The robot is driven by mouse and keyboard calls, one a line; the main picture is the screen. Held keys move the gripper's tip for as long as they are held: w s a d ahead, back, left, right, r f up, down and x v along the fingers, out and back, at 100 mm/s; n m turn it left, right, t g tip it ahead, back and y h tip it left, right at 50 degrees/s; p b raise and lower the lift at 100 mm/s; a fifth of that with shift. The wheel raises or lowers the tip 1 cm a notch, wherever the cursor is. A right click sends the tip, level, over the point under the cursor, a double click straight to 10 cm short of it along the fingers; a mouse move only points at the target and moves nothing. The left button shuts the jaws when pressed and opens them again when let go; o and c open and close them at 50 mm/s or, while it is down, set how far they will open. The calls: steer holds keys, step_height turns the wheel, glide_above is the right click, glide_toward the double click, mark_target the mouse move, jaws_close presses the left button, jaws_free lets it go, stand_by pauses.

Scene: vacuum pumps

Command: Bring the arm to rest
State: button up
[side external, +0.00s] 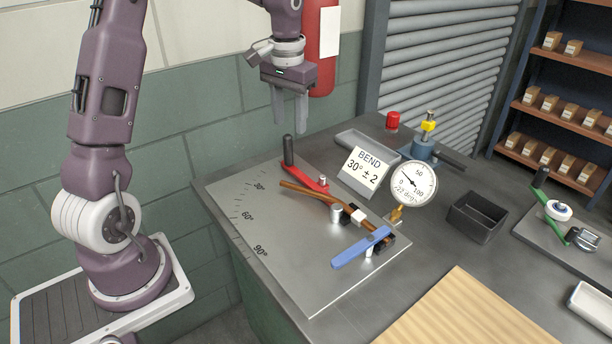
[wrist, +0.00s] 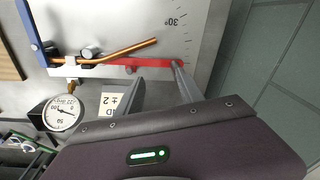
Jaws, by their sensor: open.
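My gripper (side external: 289,108) hangs above the back edge of the metal bending plate (side external: 282,275), fingers pointing down, apart and empty. In the wrist view its two fingers (wrist: 152,83) show spread, with nothing between them. A copper tube (side external: 308,193), bent slightly, lies on the plate below. A red lever (side external: 307,178) with a black upright handle (side external: 288,151) lies beside the tube. A blue lever (side external: 360,249) is at the tube's right end. The gripper appears clear of all of these.
A dial gauge (side external: 413,184) and a "BEND 30° ± 2" sign (side external: 364,171) stand by the plate. An empty black bin (side external: 476,217), a grey tray (side external: 366,144) and a red-capped item (side external: 392,121) are on the bench. A wooden board (side external: 462,318) lies in front. A red cylinder hangs on the wall behind my gripper.

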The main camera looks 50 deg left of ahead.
steer(key=s+d+r+m+t, duration=0.2)
steer(key=s+d+r, duration=0.5)
steer(key=s+d, duration=0.15)
steer(key=s+d+t, duration=0.1)
steer(key=s+d, duration=0.3)
steer(key=s, duration=0.4)
steer(key=s+d+m+t, duration=0.1)
steer(key=s+d, duration=0.3)
steer(key=s, duration=0.4)
steer(key=shift+s+d+f+m+t+h, duration=0.2)
steer(key=shift+m+t+h, duration=0.1)
steer(key=shift+t+h, duration=0.15)
